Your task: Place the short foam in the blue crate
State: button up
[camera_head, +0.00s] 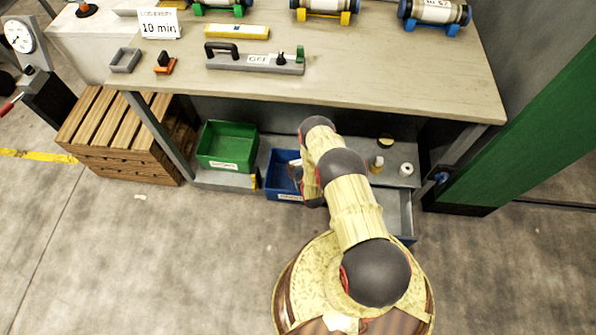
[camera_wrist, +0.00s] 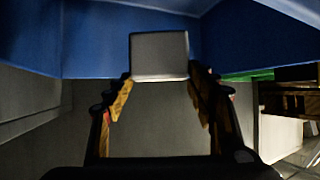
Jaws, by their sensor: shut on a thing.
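The short foam (camera_wrist: 160,56) is a grey block in the wrist view. My gripper (camera_wrist: 160,79) is shut on it, with one finger on each side. The blue crate (camera_wrist: 92,38) fills the top of the wrist view, its walls behind and beside the foam. In the head view the blue crate (camera_head: 287,196) stands low under the workbench, partly hidden by my arm. My gripper is at the crate there, mostly hidden by my arm. I cannot tell whether the foam touches the crate's floor.
A green crate (camera_head: 228,146) stands left of the blue one on the low shelf. The workbench (camera_head: 400,82) overhangs both. A white roll (camera_head: 406,170) and a small bottle (camera_head: 377,163) stand to the right. A wooden pallet stack (camera_head: 125,145) is at the left.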

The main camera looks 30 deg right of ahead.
jog(key=shift+s+f+b, duration=0.1)
jog(key=shift+f+b, duration=0.3)
jog(key=shift+f, duration=1.05)
jog(key=shift+f, duration=0.65)
jog(key=o, duration=1)
jog(key=shift+o, duration=0.2)
jog(key=shift+r, duration=0.1)
jog(key=shift+r, duration=0.3)
jog(key=p, duration=0.5)
send_near(298, 170)
jog(key=shift+s+a+r, duration=0.25)
jog(key=shift+s+r, duration=0.75)
jog(key=shift+r, duration=0.1)
jog(key=shift+s+f, duration=0.1)
